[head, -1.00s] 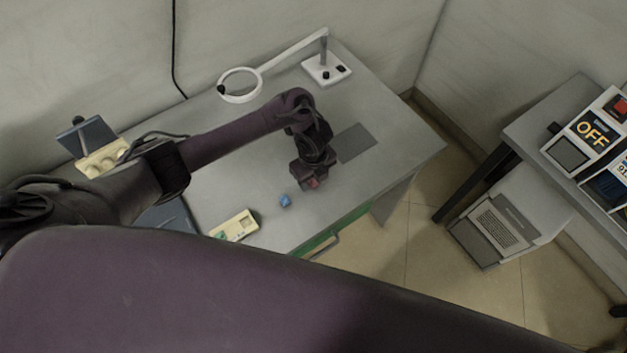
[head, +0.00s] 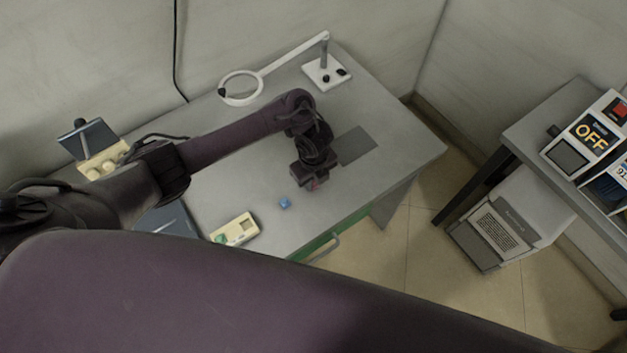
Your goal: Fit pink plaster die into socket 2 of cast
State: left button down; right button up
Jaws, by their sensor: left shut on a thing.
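The cast (head: 243,220) looks like a cream block near the front edge of the grey table, with a green piece at its left end and a dark recess in its top. My left gripper (head: 314,184) points down over the table, to the right of the cast and apart from it. It is shut on a small pinkish thing that looks like the pink plaster die; the fingers hide most of it. A blue die (head: 285,203) lies on the table between the cast and this gripper. My right gripper is out of view.
A white magnifier lamp (head: 330,73) stands at the back of the table (head: 400,150). A dark grey mat (head: 354,145) lies behind the gripper. A cream block with rounded knobs (head: 103,160) stands at far left. The table's right end is clear.

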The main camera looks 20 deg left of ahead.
pick_arm(q)
jog(key=shift+r+p, duration=3.75)
jog(key=shift+r, duration=5.85)
jog(key=a+r+n+b, duration=0.2)
jog(key=n+b, duration=0.5)
jog(key=n, duration=0.5)
jog(key=a+r+n+b, duration=0.2)
jog(key=n+b, duration=0.5)
jog(key=n, duration=0.6)
jog(key=shift+w+a+n, duration=0.15)
jog(key=shift+a+n, duration=0.15)
jog(key=shift+a, duration=0.55)
jog(key=shift+w+r, duration=0.1)
